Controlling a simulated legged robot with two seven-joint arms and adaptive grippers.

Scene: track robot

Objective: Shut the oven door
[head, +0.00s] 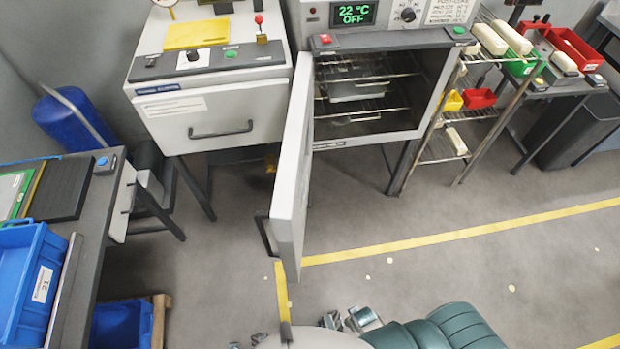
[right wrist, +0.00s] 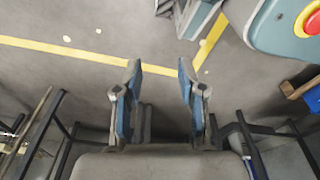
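The oven (head: 375,75) stands at the back centre, with its dark wire-racked chamber in plain view. The oven door (head: 295,165) is a light grey slab, hinged at the chamber's left side and swung wide open towards me. Its black bar handle (head: 264,233) is on the door's left face. My right gripper (right wrist: 160,66) is open and empty over the floor in the right wrist view, with blue pads apart. Grey gripper parts (head: 350,319) show at the bottom of the head view, below and apart from the door. I cannot make out my left gripper's fingers clearly.
A closed cabinet (head: 208,115) with a black handle stands left of the oven. A wire rack (head: 435,150) with bins is on the right. A workbench (head: 100,200) with a blue crate (head: 25,275) is at left. The floor right of the door is clear, crossed by yellow lines (head: 450,235).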

